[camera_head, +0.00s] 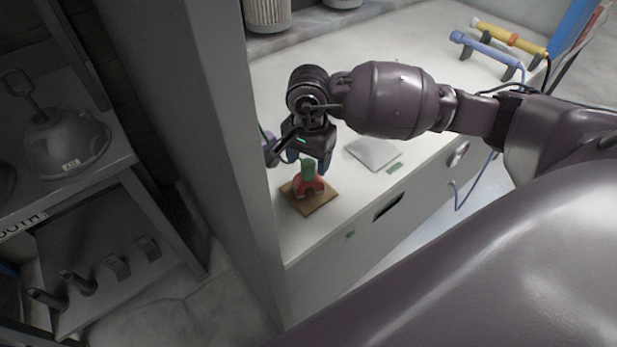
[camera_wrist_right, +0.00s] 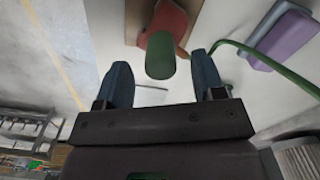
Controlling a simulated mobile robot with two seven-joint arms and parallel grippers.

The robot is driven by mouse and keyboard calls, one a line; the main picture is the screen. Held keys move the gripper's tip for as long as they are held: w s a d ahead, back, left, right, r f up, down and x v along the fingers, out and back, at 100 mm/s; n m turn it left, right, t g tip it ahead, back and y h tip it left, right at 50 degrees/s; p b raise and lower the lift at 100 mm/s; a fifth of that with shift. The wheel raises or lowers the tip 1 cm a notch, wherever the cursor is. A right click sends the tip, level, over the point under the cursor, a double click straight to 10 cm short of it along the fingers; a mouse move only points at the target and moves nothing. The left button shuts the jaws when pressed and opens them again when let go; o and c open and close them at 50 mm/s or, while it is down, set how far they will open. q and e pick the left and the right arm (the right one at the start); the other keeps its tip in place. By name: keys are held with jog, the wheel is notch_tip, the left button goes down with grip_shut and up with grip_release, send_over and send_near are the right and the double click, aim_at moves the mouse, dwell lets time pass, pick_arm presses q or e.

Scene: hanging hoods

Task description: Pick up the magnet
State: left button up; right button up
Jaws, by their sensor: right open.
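The magnet (camera_head: 307,186) looks like a red body with a green upright grip. It rests on a small brown board (camera_head: 317,207) near the counter's front left corner. In the right wrist view its green grip (camera_wrist_right: 160,55) shows ahead of the fingertips, with the red part (camera_wrist_right: 172,22) beyond. My right gripper (camera_head: 307,162) is open just above the magnet. In its wrist view the two blue fingers (camera_wrist_right: 163,72) stand apart on either side of the line to the green grip, with nothing held. My left gripper is not in view.
A grey wall edge (camera_head: 215,110) stands close left of the magnet. A purple object (camera_wrist_right: 286,38) and a green cable (camera_wrist_right: 262,52) lie close by. A flat grey plate (camera_head: 373,153) is to the right. Yellow (camera_head: 510,38) and blue (camera_head: 485,52) tools sit far right.

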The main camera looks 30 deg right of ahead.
jog(key=shift+f, duration=0.7)
jog(key=shift+c, duration=0.3)
grip_shut()
